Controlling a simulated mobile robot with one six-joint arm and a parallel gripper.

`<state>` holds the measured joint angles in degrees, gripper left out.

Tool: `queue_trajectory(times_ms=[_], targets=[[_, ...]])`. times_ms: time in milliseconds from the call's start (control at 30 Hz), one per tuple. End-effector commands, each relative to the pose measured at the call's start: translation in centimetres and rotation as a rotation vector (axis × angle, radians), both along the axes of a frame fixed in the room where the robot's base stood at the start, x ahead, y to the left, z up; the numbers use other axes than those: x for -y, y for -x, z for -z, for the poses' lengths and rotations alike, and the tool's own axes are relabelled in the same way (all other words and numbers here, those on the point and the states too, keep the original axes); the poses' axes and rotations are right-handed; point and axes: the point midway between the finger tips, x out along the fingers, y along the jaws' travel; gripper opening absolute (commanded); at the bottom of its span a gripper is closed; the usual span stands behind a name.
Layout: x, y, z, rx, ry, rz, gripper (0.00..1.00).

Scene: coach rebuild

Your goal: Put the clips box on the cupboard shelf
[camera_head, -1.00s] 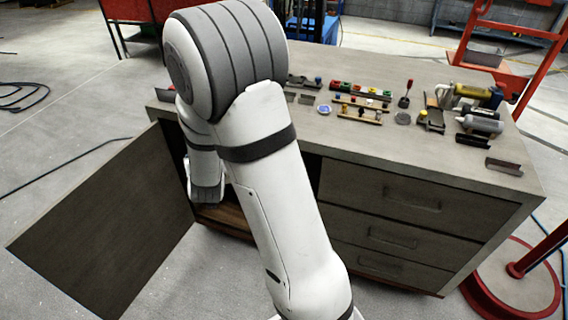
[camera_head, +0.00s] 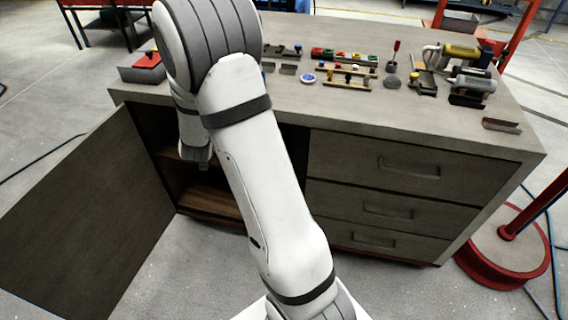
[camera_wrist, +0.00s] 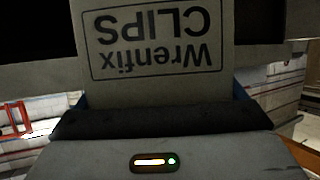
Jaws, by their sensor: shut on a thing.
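The clips box (camera_wrist: 150,38) is grey-brown with "Wrenfix CLIPS" upside down in the wrist view. My gripper (camera_wrist: 160,100) is shut on it; the far part of the box is out of that frame. In the head view my arm hides the box and the fingers; the arm's far end hangs in front of the cupboard opening. The cupboard (camera_head: 144,112) is the left part of the workbench, with its door (camera_head: 85,215) swung wide open to the left. Inside are a shelf (camera_head: 168,153) and a lower brown wooden board (camera_head: 212,201), both partly hidden by my arm.
Drawers (camera_head: 385,170) are closed to the right of the opening. The bench top (camera_head: 450,125) carries several small parts, tools and a red-topped tray (camera_head: 140,73). A red round stand base (camera_head: 505,255) is on the floor at right. The open door bounds the left side.

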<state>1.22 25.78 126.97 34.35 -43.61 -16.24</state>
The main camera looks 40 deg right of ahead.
Motion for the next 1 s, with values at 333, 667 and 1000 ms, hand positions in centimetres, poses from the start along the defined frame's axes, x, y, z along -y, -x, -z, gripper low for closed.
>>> queue_trajectory(times_ms=[333, 667, 1000], targets=[[12.0, -4.1, 9.9, 0.003, 0.0, 0.169, 0.42], [24.4, -6.3, 16.1, 0.005, 0.001, 0.317, 0.42], [33.6, -6.1, 18.8, 0.003, 0.0, 0.404, 0.42]])
